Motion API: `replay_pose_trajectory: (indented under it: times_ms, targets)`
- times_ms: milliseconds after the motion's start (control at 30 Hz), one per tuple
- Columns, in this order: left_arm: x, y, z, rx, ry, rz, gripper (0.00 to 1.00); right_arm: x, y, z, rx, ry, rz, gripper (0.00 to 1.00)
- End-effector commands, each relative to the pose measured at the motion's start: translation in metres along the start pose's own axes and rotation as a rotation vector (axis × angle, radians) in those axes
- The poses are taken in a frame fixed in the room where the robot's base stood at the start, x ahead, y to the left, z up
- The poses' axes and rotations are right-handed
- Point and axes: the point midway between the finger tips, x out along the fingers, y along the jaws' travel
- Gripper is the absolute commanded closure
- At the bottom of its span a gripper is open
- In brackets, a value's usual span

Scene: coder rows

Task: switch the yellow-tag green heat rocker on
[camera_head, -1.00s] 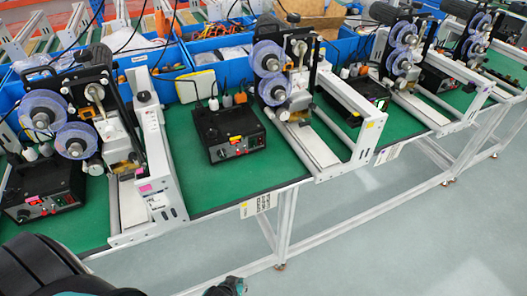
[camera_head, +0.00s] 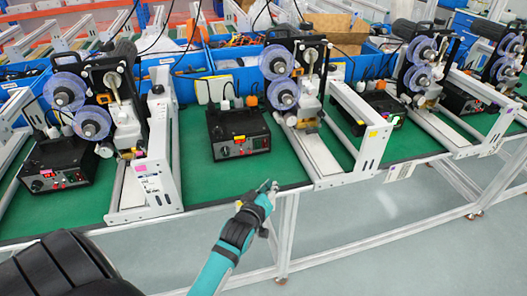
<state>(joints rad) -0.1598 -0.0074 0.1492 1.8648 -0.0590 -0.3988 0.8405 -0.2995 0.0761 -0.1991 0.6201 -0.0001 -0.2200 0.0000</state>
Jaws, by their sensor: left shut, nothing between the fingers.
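The black control box (camera_head: 216,143) with a yellow tag (camera_head: 239,137) on its front stands on the green mat in the middle coder station. Its front panel has a small red light (camera_head: 224,152) and small controls towards the right. The green heat rocker is too small to make out, so I cannot tell its position. My left gripper (camera_head: 268,187) is shut and empty. It appears at the front edge of the table, below and to the right of the box, apart from its panel. My right gripper is not in view.
Coder frames with blue reels (camera_head: 281,95) stand on both sides of the box. White rails (camera_head: 163,150) flank the open green mat (camera_head: 205,182). Another control box (camera_head: 54,166) is at the left, and blue bins (camera_head: 200,62) line the back.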

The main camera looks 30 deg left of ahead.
Motion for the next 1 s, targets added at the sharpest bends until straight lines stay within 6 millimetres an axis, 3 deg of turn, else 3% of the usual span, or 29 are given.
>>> replay_pose_trajectory:
  times_ms: [300, 767, 1000]
  targets:
    - [0.026, 0.012, -0.033, -0.197, 0.154, 0.12, 1.0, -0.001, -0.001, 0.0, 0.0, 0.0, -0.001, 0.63]
    - [0.029, 0.012, -0.036, -0.213, 0.166, 0.133, 1.0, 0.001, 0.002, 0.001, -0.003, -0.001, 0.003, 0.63]
    - [0.047, 0.001, -0.044, -0.209, 0.167, 0.133, 1.0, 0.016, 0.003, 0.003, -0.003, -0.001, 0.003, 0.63]
